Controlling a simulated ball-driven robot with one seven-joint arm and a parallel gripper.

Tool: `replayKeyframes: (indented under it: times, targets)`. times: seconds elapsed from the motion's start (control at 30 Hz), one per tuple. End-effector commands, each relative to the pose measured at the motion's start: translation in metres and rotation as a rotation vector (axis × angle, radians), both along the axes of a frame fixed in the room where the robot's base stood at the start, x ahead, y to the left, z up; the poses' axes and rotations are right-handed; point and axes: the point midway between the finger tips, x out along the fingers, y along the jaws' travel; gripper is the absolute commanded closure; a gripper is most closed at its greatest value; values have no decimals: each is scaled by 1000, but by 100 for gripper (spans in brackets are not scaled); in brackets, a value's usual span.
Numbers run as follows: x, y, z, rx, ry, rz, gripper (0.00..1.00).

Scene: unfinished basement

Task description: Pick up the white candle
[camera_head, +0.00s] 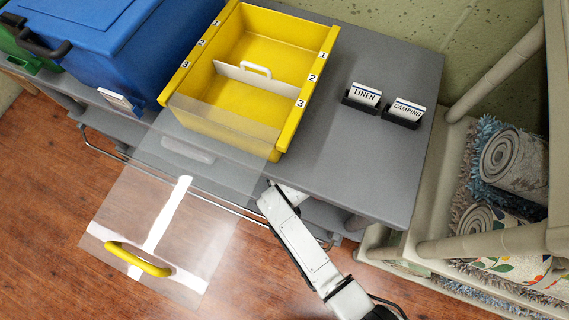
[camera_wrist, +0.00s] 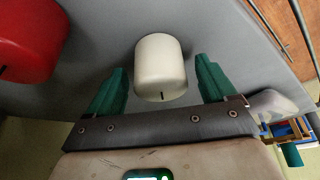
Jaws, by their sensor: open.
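The white candle (camera_wrist: 160,62) is a short cylinder with a dark wick, near the middle of the wrist view. My gripper (camera_wrist: 161,72) is open, with one green finger on each side of the candle. Gaps show between the fingers and the candle, and the candle's wick end faces my palm. A red candle (camera_wrist: 28,42) is at the upper left of the wrist view, outside the fingers. In the head view my arm runs to the front of the grey table, and its gripper and both candles are hidden there.
The grey table (camera_head: 330,140) carries a yellow divided box (camera_head: 180,85), a blue bin (camera_head: 95,40) and two label holders, LINEN (camera_head: 364,95) and CAMPING (camera_head: 405,111). A clear panel (camera_head: 200,220) with a yellow handle shows at the table's front. Rolled rugs (camera_head: 513,162) lie on the right rack.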

Motion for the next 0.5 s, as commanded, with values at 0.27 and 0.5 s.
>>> replayKeyframes:
  times: [0.27,0.5]
  targets:
    - [-2,0,-4,-2,0,1,16]
    - [-2,0,-4,-2,0,1,39]
